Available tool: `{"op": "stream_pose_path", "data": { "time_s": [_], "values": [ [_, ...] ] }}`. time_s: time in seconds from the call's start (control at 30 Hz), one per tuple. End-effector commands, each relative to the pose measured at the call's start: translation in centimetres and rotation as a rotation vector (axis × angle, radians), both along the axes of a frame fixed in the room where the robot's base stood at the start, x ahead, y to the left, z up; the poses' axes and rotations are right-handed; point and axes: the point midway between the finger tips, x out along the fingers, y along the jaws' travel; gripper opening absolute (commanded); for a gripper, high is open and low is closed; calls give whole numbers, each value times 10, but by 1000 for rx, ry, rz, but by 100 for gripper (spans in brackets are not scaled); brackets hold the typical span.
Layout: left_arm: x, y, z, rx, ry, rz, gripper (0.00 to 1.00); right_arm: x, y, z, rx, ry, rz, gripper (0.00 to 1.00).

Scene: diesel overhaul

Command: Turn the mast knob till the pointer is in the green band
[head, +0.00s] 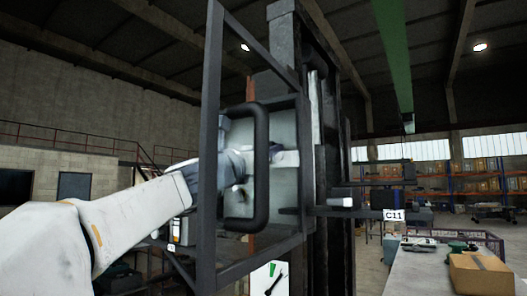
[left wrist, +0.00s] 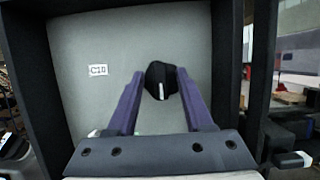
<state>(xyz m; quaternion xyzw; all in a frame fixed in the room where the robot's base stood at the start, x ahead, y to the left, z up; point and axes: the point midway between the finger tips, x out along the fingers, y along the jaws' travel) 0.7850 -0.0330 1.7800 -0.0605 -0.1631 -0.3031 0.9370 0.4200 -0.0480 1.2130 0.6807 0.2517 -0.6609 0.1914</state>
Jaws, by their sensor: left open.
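The black mast knob (left wrist: 157,82) with a white mark sits on a grey panel (left wrist: 120,42) in the left wrist view. My left gripper (left wrist: 160,75) is open, with its two purple fingers on either side of the knob; I cannot tell whether they touch it. In the head view my left arm reaches to the panel behind the black frame, and the fingertips are partly hidden by a black handle. The dial (head: 268,279) is a white plate low in the head view, with a green band and a black pointer. My right gripper is not in view.
A black framed door (head: 209,150) with a thick handle (head: 262,165) stands around my left arm. The label C10 (left wrist: 98,70) is on the panel left of the knob. A bench (head: 425,272) with a cardboard box (head: 482,274) stands at the right.

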Motion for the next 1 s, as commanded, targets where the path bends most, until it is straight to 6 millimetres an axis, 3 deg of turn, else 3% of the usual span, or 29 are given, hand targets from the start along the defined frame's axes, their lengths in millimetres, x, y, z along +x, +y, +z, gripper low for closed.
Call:
{"op": "stream_pose_path", "data": {
  "time_s": [0.13,0.17,0.27,0.3,0.47,0.73,1.0],
  "values": [
    [0,0,0,-1,-1,0,51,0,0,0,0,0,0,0],
    [0,0,0,-1,-1,0,44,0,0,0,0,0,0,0],
    [0,1,0,-1,-1,0,5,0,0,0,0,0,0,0],
    [0,1,0,-1,-1,0,0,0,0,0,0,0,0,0],
    [0,1,0,15,-12,2,0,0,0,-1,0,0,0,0],
    [0,1,0,324,-236,1,0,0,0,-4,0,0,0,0],
    [0,1,0,342,-250,0,0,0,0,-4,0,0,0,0]
  ]
}}
